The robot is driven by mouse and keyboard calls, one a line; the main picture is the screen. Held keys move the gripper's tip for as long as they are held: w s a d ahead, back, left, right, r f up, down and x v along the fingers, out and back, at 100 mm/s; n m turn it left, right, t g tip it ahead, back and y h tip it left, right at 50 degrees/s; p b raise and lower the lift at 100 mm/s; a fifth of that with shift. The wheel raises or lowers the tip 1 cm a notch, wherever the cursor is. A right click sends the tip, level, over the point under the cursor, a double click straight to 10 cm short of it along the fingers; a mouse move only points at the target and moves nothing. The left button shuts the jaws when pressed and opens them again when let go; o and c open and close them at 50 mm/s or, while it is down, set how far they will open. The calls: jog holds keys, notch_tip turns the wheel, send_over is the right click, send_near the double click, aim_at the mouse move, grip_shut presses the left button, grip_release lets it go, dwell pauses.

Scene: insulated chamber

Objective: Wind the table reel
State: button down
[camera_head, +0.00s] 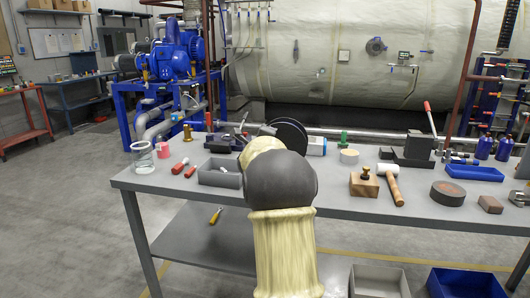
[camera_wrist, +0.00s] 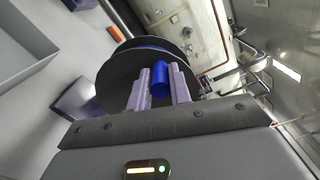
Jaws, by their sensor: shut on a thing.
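The table reel shows in the head view as a dark round disc (camera_head: 292,134) standing upright near the back of the grey table, partly hidden by my arm. In the wrist view its dark disc (camera_wrist: 116,78) fills the space just beyond my gripper (camera_wrist: 160,84). My gripper's two pale fingers are shut on a blue cylindrical handle (camera_wrist: 160,80) in front of the disc. A blue part also shows behind the disc's edge. In the head view my arm hides the gripper and the handle.
A grey open bin (camera_head: 220,173), red-handled tools (camera_head: 181,165) and a glass jar (camera_head: 143,157) stand left of my arm. To the right are a brass-and-wood block (camera_head: 364,184), a mallet (camera_head: 390,181) and a lever device (camera_head: 420,146).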

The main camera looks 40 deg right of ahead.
jog(key=shift+s+d+r+m+b, duration=0.15)
jog(key=shift+s+d+m+b, duration=0.1)
jog(key=shift+m+b, duration=0.35)
jog(key=shift+s+d+r+m+b, duration=0.1)
jog(key=shift+s+d+m+b, duration=0.1)
jog(key=shift+m+b, duration=0.4)
jog(key=c, duration=1.3)
grip_release()
jog(key=shift+r, duration=0.1)
jog(key=shift+a, duration=0.1)
jog(key=v, duration=1.7)
jog(key=shift+b, duration=0.3)
jog(key=shift+s+a, duration=0.1)
jog(key=shift+a, duration=0.1)
